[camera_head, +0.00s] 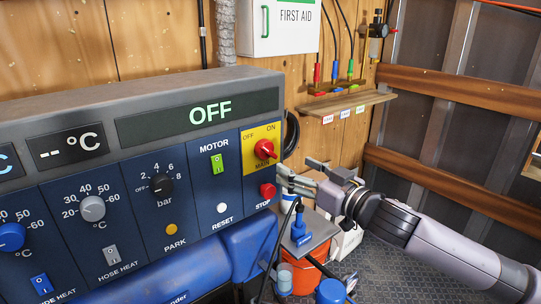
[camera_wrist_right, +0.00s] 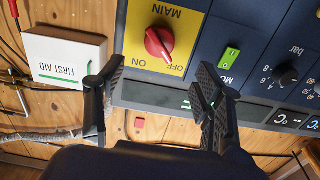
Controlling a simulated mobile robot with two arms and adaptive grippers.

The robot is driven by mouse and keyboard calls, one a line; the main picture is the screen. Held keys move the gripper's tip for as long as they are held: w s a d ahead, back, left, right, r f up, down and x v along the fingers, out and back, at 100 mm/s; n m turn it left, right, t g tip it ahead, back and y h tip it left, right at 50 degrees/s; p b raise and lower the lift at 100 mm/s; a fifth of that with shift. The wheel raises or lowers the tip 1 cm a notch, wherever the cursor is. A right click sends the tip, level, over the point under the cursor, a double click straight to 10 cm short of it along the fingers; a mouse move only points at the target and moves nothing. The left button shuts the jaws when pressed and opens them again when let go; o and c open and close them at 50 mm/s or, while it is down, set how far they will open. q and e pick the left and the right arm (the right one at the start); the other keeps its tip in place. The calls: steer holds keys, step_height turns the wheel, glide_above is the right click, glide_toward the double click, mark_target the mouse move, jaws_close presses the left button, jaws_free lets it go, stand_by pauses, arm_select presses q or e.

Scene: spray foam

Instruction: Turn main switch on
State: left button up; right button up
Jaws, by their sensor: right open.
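The main switch (camera_head: 264,149) is a red rotary knob on a yellow plate marked OFF and ON, at the right end of the blue control panel (camera_head: 150,235). The panel's display (camera_head: 208,112) reads OFF. My right gripper (camera_head: 290,172) is open and empty, just right of and slightly below the knob in the head view. In the right wrist view, the picture is upside down and the knob (camera_wrist_right: 159,42) lies ahead between the open fingers (camera_wrist_right: 158,78), apart from them. My left gripper is not in view.
The red STOP button (camera_head: 267,190) sits just below the main switch, near my gripper. The green MOTOR switch (camera_head: 217,164) is to its left. A first aid box (camera_head: 278,25) and a small shelf (camera_head: 345,104) are on the wooden wall behind. An orange bucket (camera_head: 305,272) stands below.

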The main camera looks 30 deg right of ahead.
mark_target(271, 153)
steer(key=w, duration=0.4)
steer(key=shift+w+a+r, duration=0.15)
steer(key=shift+w+r, duration=0.05)
steer(key=shift+w, duration=0.2)
steer(key=shift+w+a+p, duration=0.15)
steer(key=shift+w+p, duration=0.3)
steer(key=shift+w, duration=1.35)
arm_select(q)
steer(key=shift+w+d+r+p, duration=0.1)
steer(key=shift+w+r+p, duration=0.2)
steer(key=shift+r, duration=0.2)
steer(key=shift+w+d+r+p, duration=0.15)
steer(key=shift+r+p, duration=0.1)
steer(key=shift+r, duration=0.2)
arm_select(e)
steer(key=shift+w+a+f, duration=0.1)
steer(key=shift+w+f, duration=0.05)
steer(key=shift+w, duration=0.8)
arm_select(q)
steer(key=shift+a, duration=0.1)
arm_select(e)
steer(key=shift+c, duration=0.2)
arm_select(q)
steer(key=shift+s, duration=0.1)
arm_select(e)
steer(key=c, duration=1.1)
